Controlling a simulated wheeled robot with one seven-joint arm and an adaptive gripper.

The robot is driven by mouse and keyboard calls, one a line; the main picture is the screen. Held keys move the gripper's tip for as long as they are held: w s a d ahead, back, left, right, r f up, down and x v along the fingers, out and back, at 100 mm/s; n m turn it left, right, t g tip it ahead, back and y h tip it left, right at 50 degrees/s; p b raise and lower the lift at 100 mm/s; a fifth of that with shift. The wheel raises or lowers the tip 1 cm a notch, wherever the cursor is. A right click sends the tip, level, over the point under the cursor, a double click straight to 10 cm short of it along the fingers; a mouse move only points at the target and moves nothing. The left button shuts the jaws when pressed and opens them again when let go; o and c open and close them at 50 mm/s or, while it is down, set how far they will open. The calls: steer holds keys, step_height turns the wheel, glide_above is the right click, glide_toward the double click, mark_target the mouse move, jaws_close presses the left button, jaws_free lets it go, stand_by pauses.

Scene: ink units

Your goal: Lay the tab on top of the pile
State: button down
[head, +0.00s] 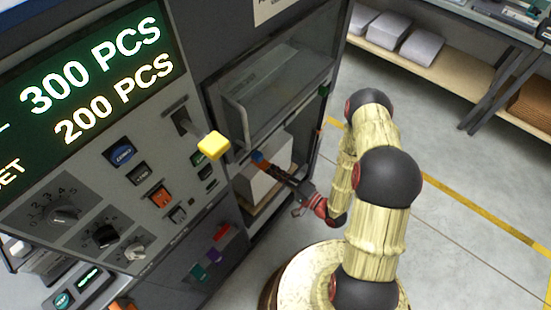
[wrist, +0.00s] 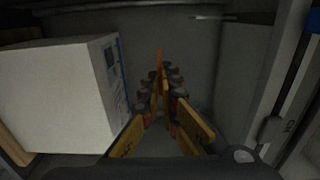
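The pile (head: 266,187) is a white block-like stack inside the lower bay of the machine. In the wrist view the pile (wrist: 58,98) fills the left side, with a blue-edged printed face towards my gripper. My gripper (head: 263,163) reaches into the bay, close to the pile's upper part in the head view. In the wrist view my gripper (wrist: 160,82) has its fingers drawn together, right of the pile. A thin orange strip, seen edge-on, stands up between the fingertips and looks like the tab (wrist: 160,58). Contact between tab and pile cannot be made out.
A clear-fronted compartment (head: 272,85) sits above the bay. A yellow block (head: 213,145) juts from the control panel left of my gripper. In the wrist view a grey upright frame (wrist: 281,85) stands at the right. Open floor (head: 470,150) lies to the right.

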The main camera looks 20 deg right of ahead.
steer(key=w+d+f+b, duration=0.5)
steer(key=w+f, duration=0.5)
steer(key=f, duration=0.2)
steer(key=shift+w+d+f+b, duration=0.15)
steer(key=shift+w+d+b, duration=0.2)
steer(key=shift+b, duration=0.5)
steer(key=shift+f, duration=0.2)
steer(key=c, duration=2)
jaws_free()
steer(key=shift+c, duration=0.2)
steer(key=shift+r, duration=0.1)
